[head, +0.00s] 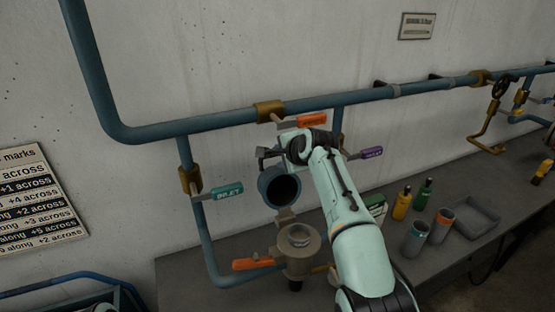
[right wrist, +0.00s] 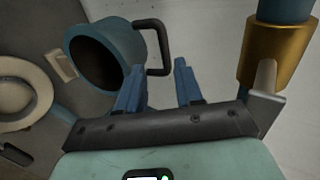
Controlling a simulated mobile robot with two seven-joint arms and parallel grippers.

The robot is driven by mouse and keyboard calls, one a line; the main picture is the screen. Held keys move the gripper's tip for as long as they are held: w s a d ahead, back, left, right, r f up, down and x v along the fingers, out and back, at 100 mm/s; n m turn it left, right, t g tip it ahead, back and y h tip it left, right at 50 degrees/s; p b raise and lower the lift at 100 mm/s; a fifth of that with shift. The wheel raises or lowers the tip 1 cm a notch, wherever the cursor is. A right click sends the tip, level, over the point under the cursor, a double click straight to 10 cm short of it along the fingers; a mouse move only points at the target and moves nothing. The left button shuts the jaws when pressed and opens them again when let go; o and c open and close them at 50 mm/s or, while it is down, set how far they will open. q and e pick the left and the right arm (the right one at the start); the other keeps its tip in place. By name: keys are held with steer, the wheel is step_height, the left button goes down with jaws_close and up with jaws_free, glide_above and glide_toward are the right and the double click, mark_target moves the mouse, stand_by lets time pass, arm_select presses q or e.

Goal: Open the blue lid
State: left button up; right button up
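The blue lid (head: 278,188) is a cup-shaped cover with a dark hollow inside. It stands swung up behind the tan round vessel (head: 300,250), whose top is uncovered. In the right wrist view the lid (right wrist: 104,55) has a black bar handle (right wrist: 160,45) on its side. My right gripper (head: 275,152) is beside the lid's handle in the head view. In the right wrist view its blue fingers (right wrist: 158,66) are apart, with the handle just beyond and between the tips. I see no grip on it. My left gripper is not in view.
Blue pipes with brass valves run along the wall. An orange lever (head: 312,120), a purple lever (head: 371,153) and a teal lever (head: 227,191) are close around my right arm. Bottles, cups and a grey tray (head: 478,217) stand on the bench at right.

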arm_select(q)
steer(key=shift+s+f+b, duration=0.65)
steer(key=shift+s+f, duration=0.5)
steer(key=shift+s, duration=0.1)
arm_select(e)
steer(key=v, duration=0.9)
steer(key=shift+f, duration=0.2)
